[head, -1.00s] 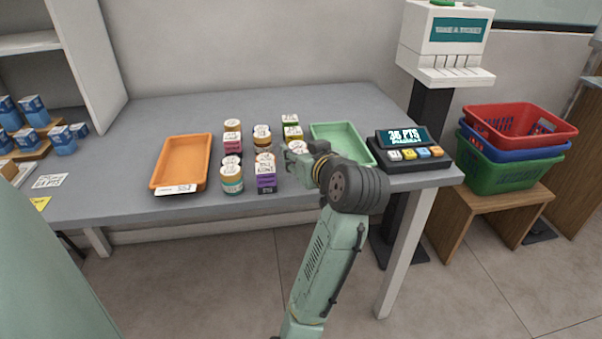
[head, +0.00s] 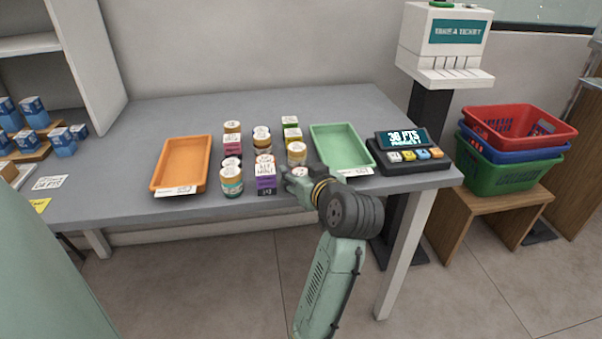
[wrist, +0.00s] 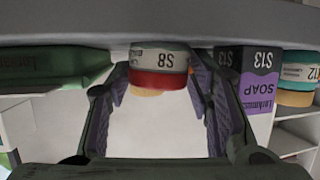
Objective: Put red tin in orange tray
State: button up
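The red tin (wrist: 158,80), with a white label reading S8, stands on the counter straight ahead in the wrist view, where the picture is upside down. In the head view only its pale top (head: 300,171) shows at the front right of the goods, behind my gripper. My gripper (wrist: 163,92) is open, low over the counter, with one finger to each side of the tin in the picture. I see gaps between the fingers and the tin. The orange tray (head: 183,160) lies empty at the left of the counter, with a label on its front edge.
A purple soap box (head: 265,184) stands just left of my gripper, with a teal jar (head: 232,183) beyond it. Several more jars and boxes stand behind. An empty green tray (head: 343,147) and a keypad device (head: 409,155) are at the right. Stacked baskets (head: 515,150) stand beside the counter.

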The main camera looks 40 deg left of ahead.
jog(key=shift+o, duration=1.1)
jog(key=b+v, duration=0.3)
jog(key=v, duration=0.7)
jog(key=shift+s+d+r+b, duration=0.2)
jog(key=shift+s+b, duration=0.1)
jog(key=shift+s, duration=0.05)
